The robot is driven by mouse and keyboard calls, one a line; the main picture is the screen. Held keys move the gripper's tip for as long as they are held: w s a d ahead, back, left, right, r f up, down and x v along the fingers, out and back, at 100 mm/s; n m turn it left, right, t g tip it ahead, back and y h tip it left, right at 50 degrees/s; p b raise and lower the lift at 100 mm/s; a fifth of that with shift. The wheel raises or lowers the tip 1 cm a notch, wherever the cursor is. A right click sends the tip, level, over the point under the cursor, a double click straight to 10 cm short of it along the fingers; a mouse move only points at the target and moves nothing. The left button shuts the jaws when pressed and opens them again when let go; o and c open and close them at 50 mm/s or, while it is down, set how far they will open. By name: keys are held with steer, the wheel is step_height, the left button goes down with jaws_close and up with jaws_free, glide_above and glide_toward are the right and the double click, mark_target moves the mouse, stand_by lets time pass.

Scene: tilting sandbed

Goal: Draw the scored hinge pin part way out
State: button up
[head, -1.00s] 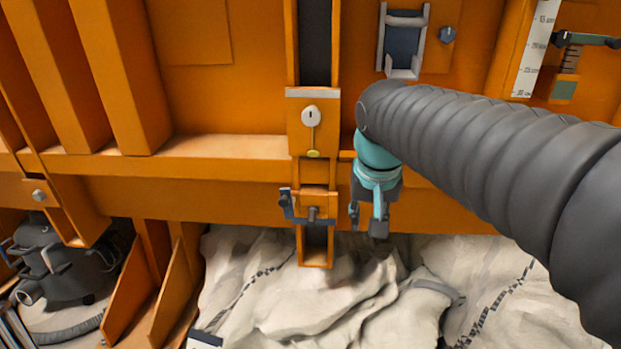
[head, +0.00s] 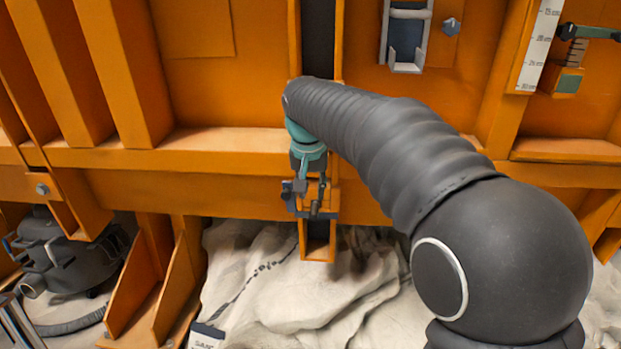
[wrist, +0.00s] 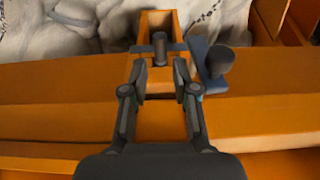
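A dark grey pin (wrist: 160,46) stands out from the orange bracket at the foot of the central post. I take it as the hinge pin; no score mark is readable. It shows small in the head view (head: 315,209). A blue-grey latch piece with a knob (wrist: 214,66) sits just right of it in the wrist view. My gripper (wrist: 161,72) is open and empty. Its fingertips straddle the line of the pin, just short of its end in the wrist picture; I see no contact. In the head view my gripper (head: 311,192) partly covers the bracket.
An orange beam (head: 180,193) runs across behind the bracket. The bracket's open lower end (head: 318,254) hangs over crumpled pale sheeting (head: 270,280). A dark machine (head: 65,265) stands at lower left. A grey-framed window (head: 406,40) and a scale (head: 537,45) are at upper right.

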mark_target(313, 215)
steer(key=x, duration=0.9)
steer(key=shift+b, duration=0.3)
steer(key=shift+r, duration=0.1)
jaws_close()
